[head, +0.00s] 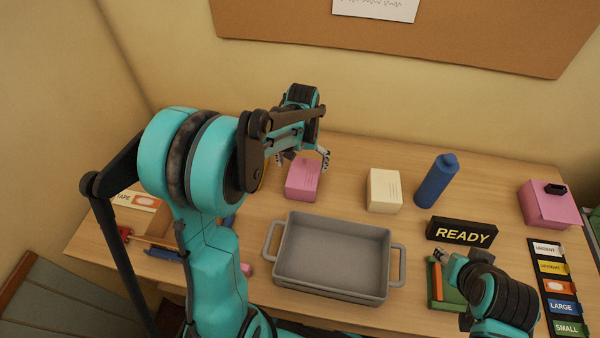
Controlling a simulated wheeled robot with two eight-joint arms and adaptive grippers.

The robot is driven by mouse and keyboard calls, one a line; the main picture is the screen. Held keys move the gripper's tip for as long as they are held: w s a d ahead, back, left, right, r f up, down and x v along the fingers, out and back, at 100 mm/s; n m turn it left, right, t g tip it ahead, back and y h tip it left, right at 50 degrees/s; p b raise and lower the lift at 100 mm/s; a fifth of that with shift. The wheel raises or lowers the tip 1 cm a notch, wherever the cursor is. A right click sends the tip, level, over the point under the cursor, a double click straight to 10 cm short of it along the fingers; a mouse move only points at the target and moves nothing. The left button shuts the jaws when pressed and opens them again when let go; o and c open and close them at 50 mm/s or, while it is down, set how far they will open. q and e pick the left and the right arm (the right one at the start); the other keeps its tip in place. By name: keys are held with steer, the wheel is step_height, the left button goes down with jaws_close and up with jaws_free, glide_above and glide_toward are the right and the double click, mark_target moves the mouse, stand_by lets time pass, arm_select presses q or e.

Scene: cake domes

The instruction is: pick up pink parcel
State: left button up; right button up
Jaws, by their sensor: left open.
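A small pink parcel (303,181) with faint lines on its top stands on the table behind the grey tray. My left gripper (303,160) is open just above and behind it, one finger on the parcel's left side and one near its right back corner. I cannot tell whether the fingers touch it. My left arm hides part of the table to the left. My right gripper (441,256) is low at the right, beside a green item; its finger gap does not show clearly.
The grey tray (334,293) is empty. A cream parcel (384,191), a blue bottle (436,183) and a black READY sign (461,234) stand to the right. A larger pink box (548,206) with a black item is far right, near a label strip (561,300).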

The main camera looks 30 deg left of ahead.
mark_target(303, 173)
arm_select(q)
steer(key=shift+f, duration=0.65)
steer(key=f+b, duration=0.1)
steer(key=f, duration=0.1)
steer(key=f+b, duration=0.1)
steer(key=f, duration=0.2)
steer(key=shift+w+d+f+b, duration=0.2)
steer(key=shift+f+b, duration=0.15)
steer(key=shift+b, duration=0.05)
steer(key=shift+r, duration=0.1)
steer(key=c, duration=1.3)
